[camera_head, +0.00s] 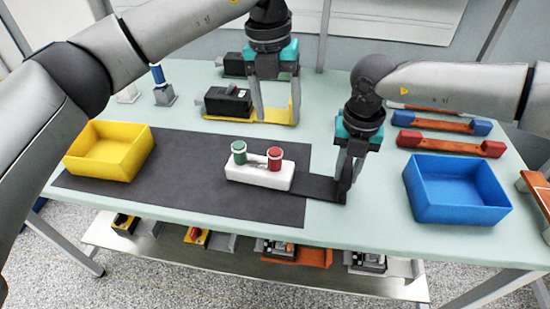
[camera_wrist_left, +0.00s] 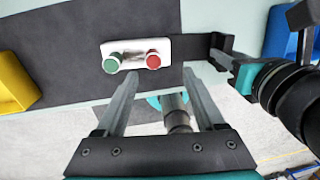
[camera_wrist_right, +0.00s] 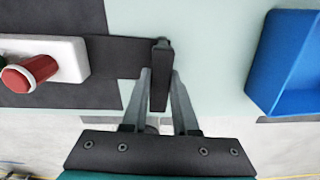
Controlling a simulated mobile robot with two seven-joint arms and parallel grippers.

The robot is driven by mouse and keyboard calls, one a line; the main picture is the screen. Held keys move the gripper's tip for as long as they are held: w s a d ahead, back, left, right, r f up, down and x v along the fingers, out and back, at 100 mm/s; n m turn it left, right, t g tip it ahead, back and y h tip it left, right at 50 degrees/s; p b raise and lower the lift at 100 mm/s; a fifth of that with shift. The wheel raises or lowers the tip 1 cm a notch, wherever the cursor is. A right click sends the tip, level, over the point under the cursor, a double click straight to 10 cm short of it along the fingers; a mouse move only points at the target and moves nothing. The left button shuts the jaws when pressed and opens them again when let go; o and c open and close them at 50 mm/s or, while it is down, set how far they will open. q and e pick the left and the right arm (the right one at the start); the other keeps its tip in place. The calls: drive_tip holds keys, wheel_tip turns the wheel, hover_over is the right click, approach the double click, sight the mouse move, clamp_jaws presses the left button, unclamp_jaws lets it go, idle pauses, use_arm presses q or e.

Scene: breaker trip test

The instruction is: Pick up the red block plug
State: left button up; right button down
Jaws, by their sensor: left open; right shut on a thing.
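The red block plug (camera_head: 274,158) is a short red cylinder standing upright at the right end of a white block (camera_head: 258,177). A green plug (camera_head: 239,152) stands at its left end. The red plug also shows in the left wrist view (camera_wrist_left: 153,60) and the right wrist view (camera_wrist_right: 28,73). My left gripper (camera_head: 276,114) is open and empty, apart from the red plug; in its wrist view the plug lies beyond and between the fingertips. My right gripper (camera_head: 346,192) is shut on the dark handle (camera_wrist_right: 160,88) at the right of the white block.
The block rests on a dark mat (camera_head: 185,165). A yellow bin (camera_head: 110,152) stands left and a blue bin (camera_head: 457,190) right. Behind, a black device (camera_head: 228,102) sits on a yellow base. Orange-brown bars with red and blue ends (camera_head: 450,144) lie at back right.

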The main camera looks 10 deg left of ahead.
sight(275, 151)
use_arm(q)
drive_tip(key=shift+m+y, duration=0.3)
drive_tip(key=shift+y, duration=0.3)
drive_tip(key=f, duration=0.6)
drive_tip(key=shift+s+a+f, duration=0.1)
drive_tip(key=shift+s+a, duration=0.25)
drive_tip(key=shift+s+d+f, duration=0.1)
drive_tip(key=shift+d+f, duration=0.05)
drive_tip(key=shift+f, duration=1.25)
drive_tip(key=shift+s+d+f, duration=0.1)
drive_tip(key=shift+f, duration=1.25)
clamp_jaws()
